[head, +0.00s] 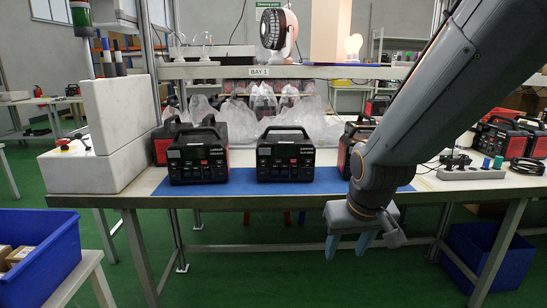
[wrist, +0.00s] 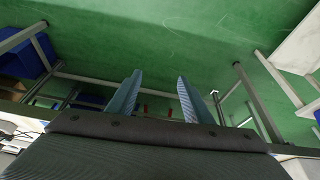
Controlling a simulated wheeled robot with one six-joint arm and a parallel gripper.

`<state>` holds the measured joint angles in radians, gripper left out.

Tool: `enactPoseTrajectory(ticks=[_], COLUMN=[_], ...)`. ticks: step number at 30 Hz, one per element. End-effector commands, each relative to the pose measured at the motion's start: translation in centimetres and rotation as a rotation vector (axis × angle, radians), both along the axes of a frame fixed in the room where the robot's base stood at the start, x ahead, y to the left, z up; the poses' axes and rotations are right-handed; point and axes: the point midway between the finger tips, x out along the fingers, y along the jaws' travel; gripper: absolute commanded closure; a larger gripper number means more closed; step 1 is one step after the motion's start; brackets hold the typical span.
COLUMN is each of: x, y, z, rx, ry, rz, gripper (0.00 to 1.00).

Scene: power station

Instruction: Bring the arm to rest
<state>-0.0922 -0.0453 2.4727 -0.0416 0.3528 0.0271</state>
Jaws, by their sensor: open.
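My gripper (head: 349,245) hangs in front of the table's front edge, to the right of the middle, with its fingers pointing down. It is open and empty. My arm comes in from the upper right of the head view and hides part of the table's right side.
The workbench (head: 130,199) carries black and red power stations (head: 285,155) on a blue mat (head: 240,184). A power strip (head: 470,172) lies at right. A white block (head: 95,175) stands at left. Blue bins (head: 38,258) are at lower left and under the bench.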

Motion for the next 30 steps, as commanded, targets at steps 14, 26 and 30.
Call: enactPoseTrajectory(ticks=[14, 26, 30], x=[-15.2, -14.7, -14.8], y=[5.0, 2.4, 1.0], z=[1.7, 4.5, 6.0], rx=[0.02, 0.013, 0.011], ry=[0.358, 0.36, 0.363], rz=[0.116, 0.038, -0.002], gripper=[0.54, 0.54, 0.54])
